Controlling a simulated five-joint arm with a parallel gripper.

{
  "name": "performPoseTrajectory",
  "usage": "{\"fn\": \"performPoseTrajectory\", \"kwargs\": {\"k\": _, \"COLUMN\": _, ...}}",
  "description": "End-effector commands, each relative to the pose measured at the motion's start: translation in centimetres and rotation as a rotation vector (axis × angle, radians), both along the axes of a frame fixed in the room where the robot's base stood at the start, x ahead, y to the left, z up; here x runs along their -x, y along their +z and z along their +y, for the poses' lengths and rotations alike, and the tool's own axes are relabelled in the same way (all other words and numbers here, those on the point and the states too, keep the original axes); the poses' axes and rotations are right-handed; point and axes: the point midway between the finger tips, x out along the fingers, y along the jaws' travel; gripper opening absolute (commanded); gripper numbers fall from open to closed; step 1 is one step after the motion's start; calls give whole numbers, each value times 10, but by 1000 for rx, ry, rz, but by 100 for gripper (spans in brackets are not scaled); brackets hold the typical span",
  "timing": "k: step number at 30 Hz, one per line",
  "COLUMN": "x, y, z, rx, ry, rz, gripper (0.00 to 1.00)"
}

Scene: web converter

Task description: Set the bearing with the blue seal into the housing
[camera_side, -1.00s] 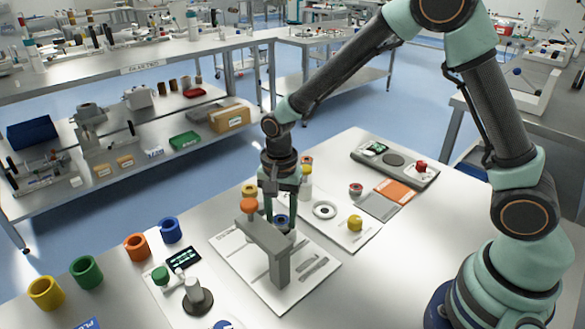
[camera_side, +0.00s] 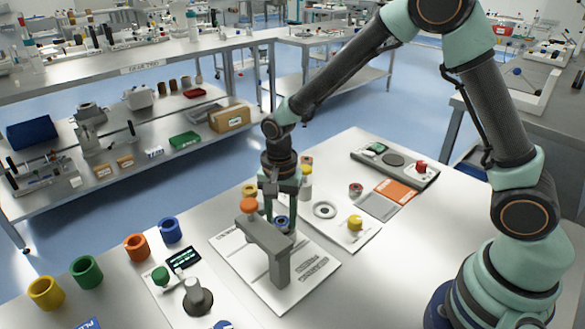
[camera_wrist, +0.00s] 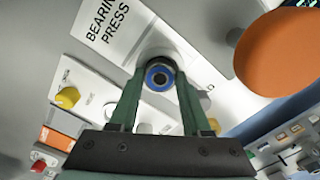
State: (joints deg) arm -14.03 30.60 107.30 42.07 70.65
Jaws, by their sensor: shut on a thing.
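The bearing with the blue seal (camera_wrist: 160,77) is between the tips of my gripper (camera_wrist: 158,82) in the wrist view, and my gripper is shut on it. The bearing shows as a small blue ring (camera_side: 281,222) in the side view, low behind the arm of the bearing press (camera_side: 268,245). A pale round rim (camera_wrist: 163,42) shows behind the bearing in the wrist view. It may be the housing. I cannot tell whether the bearing is above it or touching it. My gripper (camera_side: 281,212) points down, partly hidden by the press.
The press has an orange knob (camera_side: 249,205) close beside my gripper. A white ring (camera_side: 325,210) and a yellow knob (camera_side: 355,222) are on a panel to the right. Several coloured cups, such as a blue one (camera_side: 169,229), stand at left. The table is clear at front right.

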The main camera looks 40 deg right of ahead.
Motion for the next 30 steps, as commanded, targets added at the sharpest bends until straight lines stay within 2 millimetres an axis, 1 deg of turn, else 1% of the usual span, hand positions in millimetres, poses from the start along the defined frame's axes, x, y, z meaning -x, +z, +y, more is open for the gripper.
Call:
{"fn": "performPoseTrajectory", "kwargs": {"k": 9, "x": 0, "y": -2, "z": 0, "rx": -1, "ry": 0, "rz": -1, "gripper": 0}}
{"fn": "performPoseTrajectory", "kwargs": {"k": 10, "x": 0, "y": -2, "z": 0, "rx": -1, "ry": 0, "rz": -1, "gripper": 56}}
{"fn": "performPoseTrajectory", "kwargs": {"k": 11, "x": 0, "y": -2, "z": 0, "rx": -1, "ry": 0, "rz": -1, "gripper": 67}}
{"fn": "performPoseTrajectory", "kwargs": {"k": 12, "x": 0, "y": -2, "z": 0, "rx": -1, "ry": 0, "rz": -1, "gripper": 82}}
{"fn": "performPoseTrajectory", "kwargs": {"k": 18, "x": 0, "y": -2, "z": 0, "rx": 0, "ry": 0, "rz": 0, "gripper": 83}}
{"fn": "performPoseTrajectory", "kwargs": {"k": 19, "x": 0, "y": -2, "z": 0, "rx": 0, "ry": 0, "rz": 0, "gripper": 87}}
{"fn": "performPoseTrajectory", "kwargs": {"k": 20, "x": 0, "y": -2, "z": 0, "rx": 0, "ry": 0, "rz": 0, "gripper": 98}}
{"fn": "performPoseTrajectory", "kwargs": {"k": 21, "x": 0, "y": -2, "z": 0, "rx": 0, "ry": 0, "rz": 0, "gripper": 100}}
{"fn": "performPoseTrajectory", "kwargs": {"k": 30, "x": 0, "y": 0, "z": 0, "rx": 0, "ry": 0, "rz": 0, "gripper": 100}}
